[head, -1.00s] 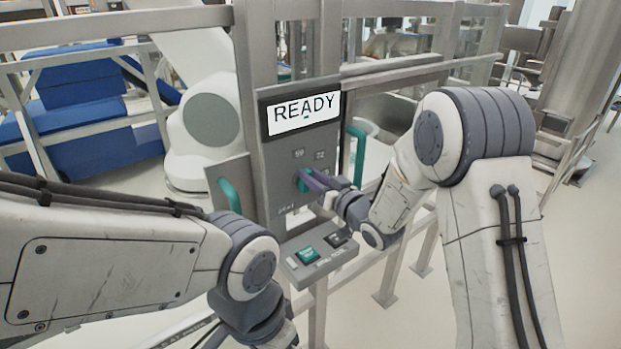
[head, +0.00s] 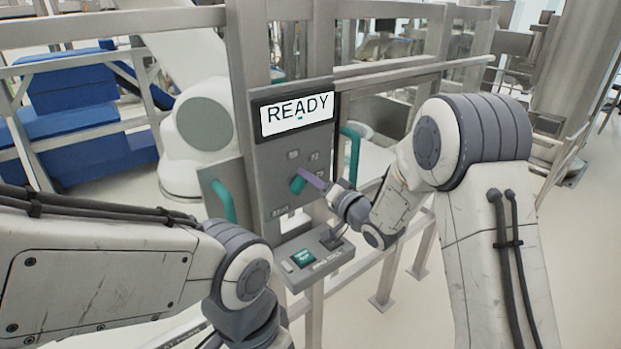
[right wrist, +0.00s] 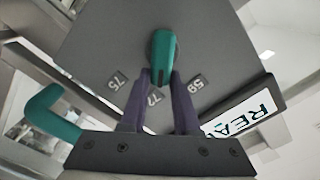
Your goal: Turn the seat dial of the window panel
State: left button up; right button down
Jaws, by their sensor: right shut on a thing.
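The window panel (head: 270,155) is a grey upright box with a white screen (head: 298,114) that reads READY. The teal seat dial (head: 298,185) sits below the screen and leans with its top to the right. My right gripper (head: 310,178) is at the dial with purple fingers. In the right wrist view the dial (right wrist: 163,50) lies between the two fingers (right wrist: 161,82), which are shut on it.
A lower console (head: 314,258) with a green button (head: 303,257) juts out under the panel. Teal handles stand left (head: 223,201) and right (head: 352,155) of the panel. Metal rails run behind it, and blue equipment (head: 85,125) is at the left.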

jog(key=shift+d, duration=0.2)
dwell(0.3)
jog(key=c, duration=0.6)
grip_release()
jog(key=shift+c, duration=0.2)
jog(key=shift+a, duration=0.1)
jog(key=b+v, duration=0.3)
jog(key=v, duration=0.7)
jog(key=shift+s, duration=0.2)
